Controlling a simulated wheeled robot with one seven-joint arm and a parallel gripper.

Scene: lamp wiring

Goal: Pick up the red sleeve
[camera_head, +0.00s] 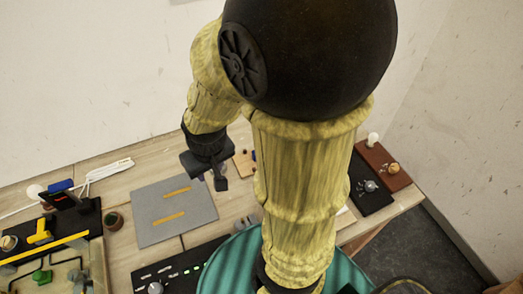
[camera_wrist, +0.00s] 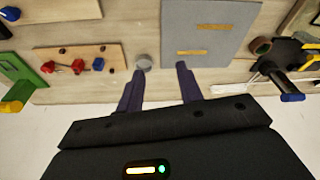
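A small red piece (camera_wrist: 64,67) lies on a wooden board (camera_wrist: 110,52) at the upper left of the wrist view. It may be the red sleeve, but it is too small to be sure of its shape. My gripper (camera_wrist: 160,84) is open and empty, with its two dark fingers apart, to the right of the board. In the head view my gripper (camera_head: 218,180) hangs above the table beside the grey mat. My arm hides most of the board (camera_head: 243,164) there, and the red piece is not clear.
A blue piece (camera_wrist: 98,64) sits beside the red one. A round grey part (camera_wrist: 143,62) lies near my left fingertip. The grey mat (camera_head: 190,225) holds two orange strips. A dark board with yellow-handled tools (camera_head: 40,238) stands at the left. A lamp-holder board (camera_head: 380,165) stands at the right.

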